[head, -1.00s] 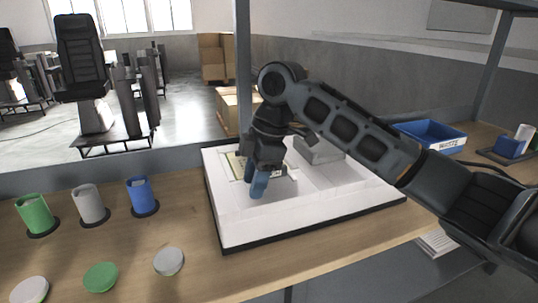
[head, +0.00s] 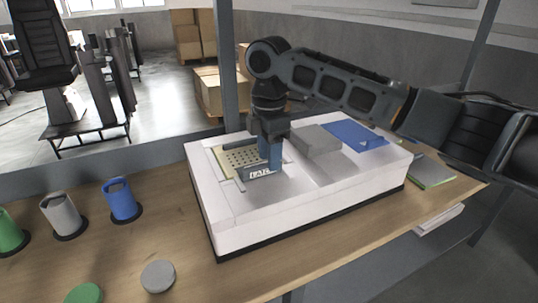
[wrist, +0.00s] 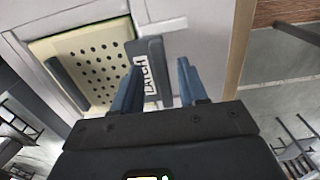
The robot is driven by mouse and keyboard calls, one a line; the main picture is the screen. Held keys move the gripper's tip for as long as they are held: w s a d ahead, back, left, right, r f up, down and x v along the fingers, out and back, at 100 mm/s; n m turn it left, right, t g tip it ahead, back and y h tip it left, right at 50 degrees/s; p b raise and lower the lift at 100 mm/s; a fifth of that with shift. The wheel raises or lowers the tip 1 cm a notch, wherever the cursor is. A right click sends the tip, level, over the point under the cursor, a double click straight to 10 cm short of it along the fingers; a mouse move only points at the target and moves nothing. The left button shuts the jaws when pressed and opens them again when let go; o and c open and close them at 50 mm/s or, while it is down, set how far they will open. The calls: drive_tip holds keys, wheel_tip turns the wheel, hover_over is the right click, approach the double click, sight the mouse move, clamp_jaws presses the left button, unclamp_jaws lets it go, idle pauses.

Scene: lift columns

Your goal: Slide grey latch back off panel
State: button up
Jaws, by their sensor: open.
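The grey latch (wrist: 153,66) with a white "LATCH" label shows in the wrist view, at the edge of the pale perforated panel (wrist: 85,58). In the head view the latch (head: 262,174) is partly hidden by my gripper (head: 270,155), and the panel (head: 237,158) lies just to its left. My gripper (wrist: 160,86) is open and points down, with one blue finger on each side of the latch's raised grey part in the wrist view. I cannot tell whether the fingers touch it. A dark grey bar (wrist: 67,84) lies across the panel's face.
The panel is set in a white box (head: 300,210) on the wooden bench (head: 185,240). A grey block (head: 317,141) and a blue flat piece (head: 355,135) stand to the right of my gripper. Grey (head: 62,215) and blue (head: 121,201) cups stand at the left.

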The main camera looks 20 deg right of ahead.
drive_tip(key=shift+f, duration=0.6)
clamp_jaws()
idle(0.3)
